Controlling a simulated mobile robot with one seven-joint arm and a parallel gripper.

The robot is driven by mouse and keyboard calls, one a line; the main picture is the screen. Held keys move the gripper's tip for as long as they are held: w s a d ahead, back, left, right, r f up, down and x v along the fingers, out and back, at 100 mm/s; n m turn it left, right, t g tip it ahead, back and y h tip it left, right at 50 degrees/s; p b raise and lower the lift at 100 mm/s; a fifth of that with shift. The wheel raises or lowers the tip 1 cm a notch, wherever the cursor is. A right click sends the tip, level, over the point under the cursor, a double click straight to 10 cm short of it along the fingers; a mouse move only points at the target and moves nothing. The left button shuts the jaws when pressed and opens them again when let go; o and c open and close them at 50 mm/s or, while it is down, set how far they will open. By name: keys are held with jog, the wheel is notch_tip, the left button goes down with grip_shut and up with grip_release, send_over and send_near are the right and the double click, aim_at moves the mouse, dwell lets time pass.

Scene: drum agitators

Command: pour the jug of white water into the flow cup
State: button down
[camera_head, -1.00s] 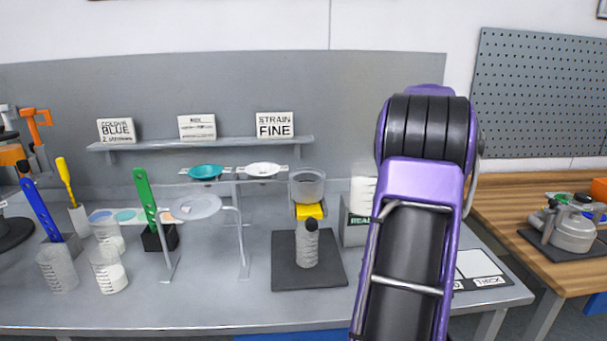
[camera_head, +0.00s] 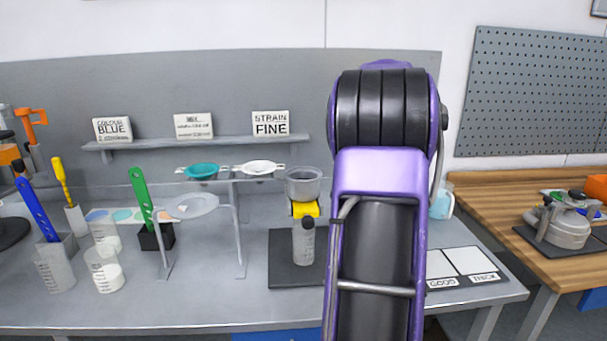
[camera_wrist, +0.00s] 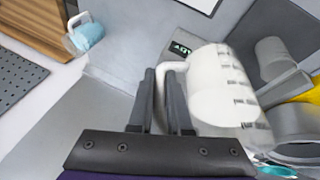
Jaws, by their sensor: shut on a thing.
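My gripper (camera_wrist: 161,78) is shut on the handle of the jug of white water (camera_wrist: 218,88) in the wrist view. The jug is whitish with dark marks and is seen at an angle. My arm hides it in the head view. The flow cup (camera_head: 304,184) is a grey open cup on a stand with a yellow part, left of my arm. It seems to be the grey round vessel (camera_wrist: 312,125) at the right edge of the wrist view, beside the jug. A pale bottle or beaker (camera_head: 303,243) with a dark top in this view stands below it on a dark mat.
A jug with blue content (camera_head: 441,203) stands right of my arm. Teal (camera_head: 202,171) and white (camera_head: 262,167) strainers sit on a rack left of the flow cup. Clear beakers (camera_head: 104,272) stand at the left. A marked white panel (camera_head: 465,265) lies at the right.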

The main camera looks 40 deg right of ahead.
jog(key=shift+w+a+r+n+g+h, duration=0.15)
jog(key=shift+w+a+r+g+h, duration=0.1)
jog(key=shift+a+r+h, duration=0.3)
jog(key=shift+w+a+r+n+g+h, duration=0.1)
jog(key=shift+w+a+r+g+h, duration=0.15)
jog(key=shift+r, duration=0.5)
jog(key=shift+w+a+r+n+g+h, duration=0.2)
jog(key=shift+a+r+h, duration=0.15)
jog(key=shift+r+h, duration=0.25)
jog(key=shift+r, duration=0.1)
jog(key=shift+w+a+r, duration=0.2)
jog(key=shift+a+r, duration=0.2)
jog(key=shift+r, duration=0.1)
jog(key=shift+w+a+r+g+h, duration=0.2)
jog(key=shift+r+g+h, duration=0.2)
jog(key=shift+r+h, duration=0.25)
jog(key=shift+a+r, duration=0.1)
jog(key=shift+r, duration=0.05)
jog(key=shift+w+a+r+n+g+h, duration=0.1)
jog(key=shift+a+r+n+g+h, duration=0.15)
jog(key=shift+r+h, duration=0.25)
jog(key=shift+w+a+r+n+g+h, duration=0.1)
jog(key=shift+r+g+h, duration=0.15)
jog(key=shift+r+h, duration=0.15)
dwell(1.4)
